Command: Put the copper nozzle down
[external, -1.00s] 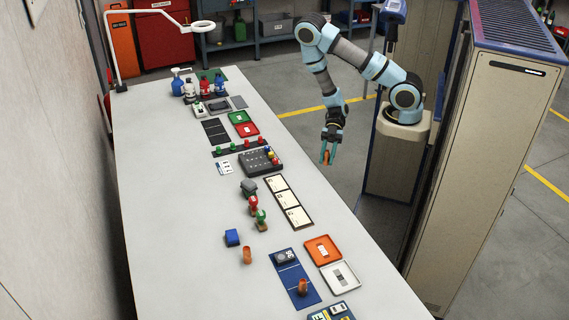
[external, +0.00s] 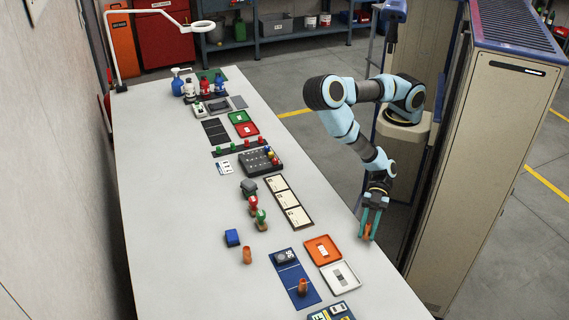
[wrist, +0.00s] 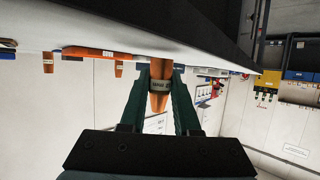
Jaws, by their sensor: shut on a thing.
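My gripper (external: 368,237) is shut on a copper nozzle (external: 367,231), an orange tapered piece. In the external view they hang at the table's right edge, beside the orange tray. In the wrist view the nozzle (wrist: 159,100) sits between the green fingers, with a grey printed band around it. Another copper nozzle (external: 302,288) stands on the blue mat (external: 287,268). A third one (external: 247,255) stands on the bare table, left of that mat. The fingers hide part of the held nozzle.
An orange tray (external: 310,243) and a white tray (external: 352,287) lie right of the blue mat, each with a label. The table's left side is clear.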

